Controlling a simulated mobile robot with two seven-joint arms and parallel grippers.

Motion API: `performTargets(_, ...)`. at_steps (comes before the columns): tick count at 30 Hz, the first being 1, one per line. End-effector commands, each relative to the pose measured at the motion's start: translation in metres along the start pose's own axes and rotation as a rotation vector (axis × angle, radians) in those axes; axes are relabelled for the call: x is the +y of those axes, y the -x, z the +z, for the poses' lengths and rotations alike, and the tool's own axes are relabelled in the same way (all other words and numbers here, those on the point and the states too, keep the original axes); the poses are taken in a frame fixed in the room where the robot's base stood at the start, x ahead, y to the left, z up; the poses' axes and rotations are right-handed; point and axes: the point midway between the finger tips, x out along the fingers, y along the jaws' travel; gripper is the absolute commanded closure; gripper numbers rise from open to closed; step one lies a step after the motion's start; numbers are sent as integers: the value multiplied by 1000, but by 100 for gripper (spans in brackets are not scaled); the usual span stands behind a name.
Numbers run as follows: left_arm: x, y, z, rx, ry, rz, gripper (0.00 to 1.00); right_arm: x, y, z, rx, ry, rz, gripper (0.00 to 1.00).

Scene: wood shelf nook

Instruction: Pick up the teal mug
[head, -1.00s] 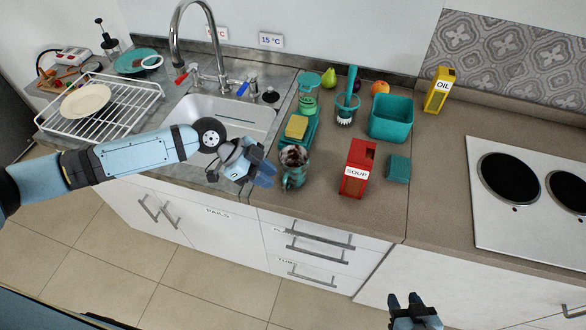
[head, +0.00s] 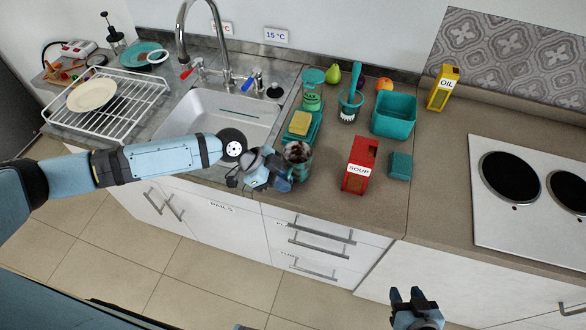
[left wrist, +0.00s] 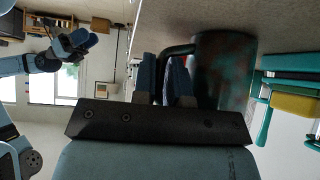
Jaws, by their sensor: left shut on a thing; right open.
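The teal mug (head: 298,153), with dark reddish-brown stains, stands upright on the counter near its front edge. My left gripper (head: 281,176) is at the mug's left front side. In the left wrist view the mug (left wrist: 226,65) is just beyond the fingers, and its handle lies between the fingertips (left wrist: 166,75). The left gripper is shut on the mug's handle. My right gripper (head: 411,297) is open and empty in front of the cabinets, low at the bottom of the head view.
A red soup box (head: 360,165) and a teal block (head: 400,165) stand right of the mug. A yellow sponge (head: 300,123) on a teal holder is just behind it. A teal tub (head: 394,115) is farther back. The sink (head: 215,115) is left.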

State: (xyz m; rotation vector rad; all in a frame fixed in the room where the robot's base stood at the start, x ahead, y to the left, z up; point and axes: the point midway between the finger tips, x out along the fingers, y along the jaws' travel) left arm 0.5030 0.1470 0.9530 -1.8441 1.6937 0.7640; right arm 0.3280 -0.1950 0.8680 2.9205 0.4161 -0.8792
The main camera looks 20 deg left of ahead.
Motion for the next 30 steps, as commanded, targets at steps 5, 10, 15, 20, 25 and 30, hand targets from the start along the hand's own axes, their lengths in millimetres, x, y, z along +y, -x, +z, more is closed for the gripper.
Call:
performTargets(5,0,1,-1,1,-1,0,100,-1,0,0,-1,0,-2,57)
performTargets(10,0,4,-5,1,-2,0,100,-1,0,1,-1,0,-2,57)
performTargets(15,-1,12,-12,2,-2,-1,100,-1,-1,2,-1,-1,-2,57)
performTargets(20,-1,23,-24,1,-3,-1,100,-1,-2,4,-1,-1,-3,57)
performTargets(25,0,39,-39,2,-3,-1,100,-1,-4,5,0,-1,-3,57)
performTargets(30,-1,56,-57,2,-4,-2,100,-2,-5,7,0,-1,-3,57)
